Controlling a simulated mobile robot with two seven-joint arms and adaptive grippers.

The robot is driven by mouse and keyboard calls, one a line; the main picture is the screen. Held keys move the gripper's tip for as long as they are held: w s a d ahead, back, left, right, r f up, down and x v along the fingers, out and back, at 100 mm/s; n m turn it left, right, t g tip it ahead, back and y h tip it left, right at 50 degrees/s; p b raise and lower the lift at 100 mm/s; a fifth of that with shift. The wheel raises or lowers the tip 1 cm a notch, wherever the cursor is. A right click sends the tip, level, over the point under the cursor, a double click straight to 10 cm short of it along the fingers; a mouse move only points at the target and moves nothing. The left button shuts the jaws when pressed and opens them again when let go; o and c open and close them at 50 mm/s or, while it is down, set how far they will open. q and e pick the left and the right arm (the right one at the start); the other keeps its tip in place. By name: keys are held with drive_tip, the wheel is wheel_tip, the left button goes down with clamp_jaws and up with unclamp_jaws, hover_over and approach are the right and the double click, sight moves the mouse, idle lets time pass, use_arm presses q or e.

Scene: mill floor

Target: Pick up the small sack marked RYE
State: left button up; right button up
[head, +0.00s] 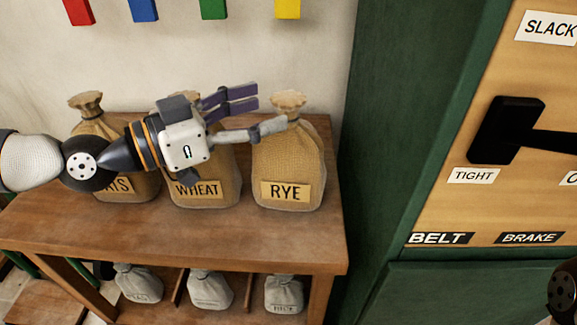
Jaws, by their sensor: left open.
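A tan burlap sack marked RYE (288,165) stands upright at the right end of the wooden bench top, its neck tied and gathered. Smaller grey sacks stand on the shelf below; the right one (284,295) has a label too small to read surely. My left gripper (268,110) is open and empty, pointing right. Its grey finger overlaps the tan RYE sack just below the neck, and its purple-padded finger is up and left of that neck. I cannot tell whether it touches. My right gripper is out of view.
A tan WHEAT sack (205,165) and another tan sack (88,128) are partly hidden by my left arm. The bench (150,232) has bare wood in front. A green cabinet (400,140) stands close on the right, with a black lever (508,128). Coloured blocks hang above.

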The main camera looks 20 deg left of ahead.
sight(288, 97)
use_arm(q)
drive_tip(key=x, duration=0.3)
drive_tip(key=b+x, duration=0.1)
drive_tip(key=x, duration=0.1)
drive_tip(key=shift+w+a+f, duration=0.1)
drive_tip(key=shift+w+f, duration=0.1)
drive_tip(key=shift+f, duration=0.2)
drive_tip(key=shift+w, duration=0.25)
drive_tip(key=shift+r, duration=0.15)
clamp_jaws()
drive_tip(key=shift+r, duration=0.15)
